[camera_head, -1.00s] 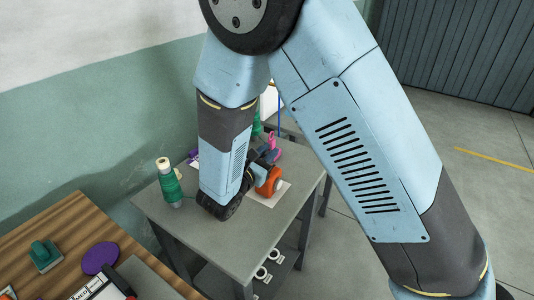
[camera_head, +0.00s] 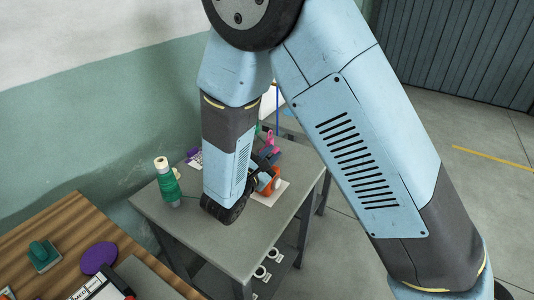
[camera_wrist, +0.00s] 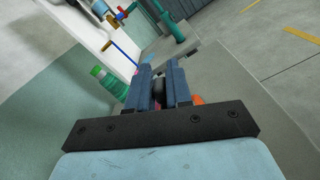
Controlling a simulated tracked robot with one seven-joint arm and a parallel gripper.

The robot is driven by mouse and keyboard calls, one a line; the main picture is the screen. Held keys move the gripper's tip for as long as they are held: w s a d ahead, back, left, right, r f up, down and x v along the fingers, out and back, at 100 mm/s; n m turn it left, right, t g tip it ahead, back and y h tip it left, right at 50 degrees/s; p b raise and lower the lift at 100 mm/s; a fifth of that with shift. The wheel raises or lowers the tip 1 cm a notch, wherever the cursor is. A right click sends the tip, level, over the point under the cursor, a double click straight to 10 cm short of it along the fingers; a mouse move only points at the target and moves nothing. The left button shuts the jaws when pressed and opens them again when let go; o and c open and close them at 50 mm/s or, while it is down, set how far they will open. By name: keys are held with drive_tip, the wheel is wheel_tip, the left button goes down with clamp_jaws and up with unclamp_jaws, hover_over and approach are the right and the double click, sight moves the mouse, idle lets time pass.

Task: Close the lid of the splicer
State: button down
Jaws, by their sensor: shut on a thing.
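The splicer appears to be the orange device (camera_head: 275,184) on the grey table, mostly covered by my arm and gripper in the head view. A small orange patch (camera_wrist: 197,100) shows behind my gripper's dark mount in the wrist view. My gripper (camera_wrist: 159,84) points away over the device, its two blue-grey fingers shut on a small dark rounded part (camera_wrist: 158,93). It seems to be part of the splicer's lid. The lid's angle is hidden. In the head view my gripper (camera_head: 269,157) is at the far side of the orange device.
A green spool (camera_head: 168,184) stands at the table's left edge. A white sheet (camera_head: 279,192) lies under the device. A pink item (camera_head: 270,141) stands behind it. A wooden bench (camera_head: 62,240) with a purple disc (camera_head: 99,257) is at front left.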

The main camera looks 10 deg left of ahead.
drive_tip(key=m, duration=0.1)
drive_tip(key=d+m, duration=0.1)
drive_tip(key=f+m, duration=0.1)
drive_tip(key=shift+s+d, duration=0.15)
drive_tip(key=shift+s, duration=0.1)
drive_tip(key=m, duration=0.1)
drive_tip(key=d+f+m, duration=0.1)
drive_tip(key=shift+s+m, duration=0.2)
drive_tip(key=shift+m, duration=0.1)
drive_tip(key=shift+s+d+f+m, duration=0.15)
drive_tip(key=shift+f+m, duration=0.3)
drive_tip(key=shift+m, duration=0.5)
drive_tip(key=shift+d+f+m, duration=0.15)
drive_tip(key=shift+f+m, duration=0.25)
drive_tip(key=shift+m, duration=0.5)
drive_tip(key=shift+s+d+f+m, duration=0.15)
drive_tip(key=shift+f+m, duration=0.3)
drive_tip(key=shift+m, duration=0.5)
drive_tip(key=shift+w, duration=0.1)
drive_tip(key=c, duration=1.1)
unclamp_jaws()
